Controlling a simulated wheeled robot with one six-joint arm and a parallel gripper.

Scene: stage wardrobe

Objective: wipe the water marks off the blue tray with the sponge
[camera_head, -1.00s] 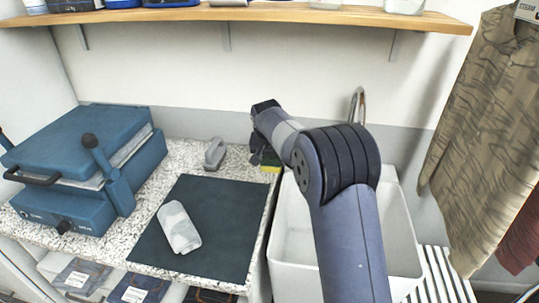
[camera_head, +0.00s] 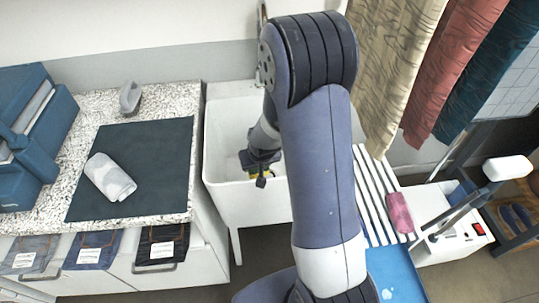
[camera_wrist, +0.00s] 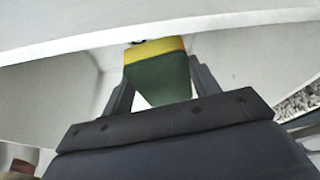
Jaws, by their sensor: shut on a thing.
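My gripper (camera_head: 262,176) hangs in the white sink (camera_head: 222,185), small and partly dark in the head view. It is shut on the sponge (camera_wrist: 160,78), a green block with a yellow layer, which shows between the two fingers in the wrist view. Only a bit of yellow shows under the gripper in the head view. The blue tray (camera_head: 397,268) lies at the lower right, well apart from my gripper and partly hidden by my arm. A pale spot shows near its lower edge.
Garments (camera_head: 440,85) hang at upper right.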

